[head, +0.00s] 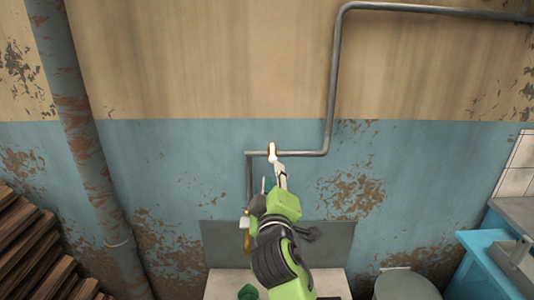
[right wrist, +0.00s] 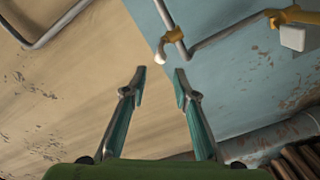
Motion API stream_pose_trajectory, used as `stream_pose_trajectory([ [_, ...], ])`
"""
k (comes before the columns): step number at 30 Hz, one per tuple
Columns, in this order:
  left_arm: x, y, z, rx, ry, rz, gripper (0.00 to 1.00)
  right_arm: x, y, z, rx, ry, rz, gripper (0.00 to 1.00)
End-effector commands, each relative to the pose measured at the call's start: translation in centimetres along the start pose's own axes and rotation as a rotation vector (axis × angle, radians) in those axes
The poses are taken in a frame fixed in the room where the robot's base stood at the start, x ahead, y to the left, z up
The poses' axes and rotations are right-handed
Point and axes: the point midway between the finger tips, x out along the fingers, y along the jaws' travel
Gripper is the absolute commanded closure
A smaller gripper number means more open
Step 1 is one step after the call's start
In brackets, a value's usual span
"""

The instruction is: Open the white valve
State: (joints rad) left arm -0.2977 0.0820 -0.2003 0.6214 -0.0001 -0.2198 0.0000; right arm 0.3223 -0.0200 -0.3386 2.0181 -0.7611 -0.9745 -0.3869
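The white valve handle (head: 272,152) is a small, bright, upright lever on the horizontal grey pipe, in the middle of the head view. In the right wrist view the white handle (right wrist: 160,52) hangs from a yellow fitting (right wrist: 174,35) on the pipe, just beyond my fingertips. My right gripper (head: 280,172) is close below the handle in the head view. In the right wrist view my right gripper (right wrist: 160,75) is open, with nothing between its fingers and the handle ahead of the gap. My left gripper is not in view.
A second yellow fitting (right wrist: 285,17) with a pale square handle (right wrist: 292,38) sits on the same pipe run. A blue cabinet (head: 487,262) with a sink is at lower right.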

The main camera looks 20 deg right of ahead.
Motion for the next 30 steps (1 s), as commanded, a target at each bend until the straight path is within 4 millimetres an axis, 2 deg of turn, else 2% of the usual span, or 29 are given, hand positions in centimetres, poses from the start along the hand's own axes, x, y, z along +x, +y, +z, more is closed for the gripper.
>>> stream_pose_trajectory([
  [6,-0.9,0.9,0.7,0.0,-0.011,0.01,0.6,4.3,0.2,-0.1,-0.002,-0.002,0.0,0.73],
  [15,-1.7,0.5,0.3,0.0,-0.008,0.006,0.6,9.8,0.1,0.0,-0.001,-0.001,-0.001,0.73],
  [22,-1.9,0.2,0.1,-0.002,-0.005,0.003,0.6,12.0,0.0,0.0,0.0,0.0,-0.002,0.73],
  [30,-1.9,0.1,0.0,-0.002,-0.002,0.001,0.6,12.5,-0.1,0.1,0.002,0.0,-0.002,0.73],
])
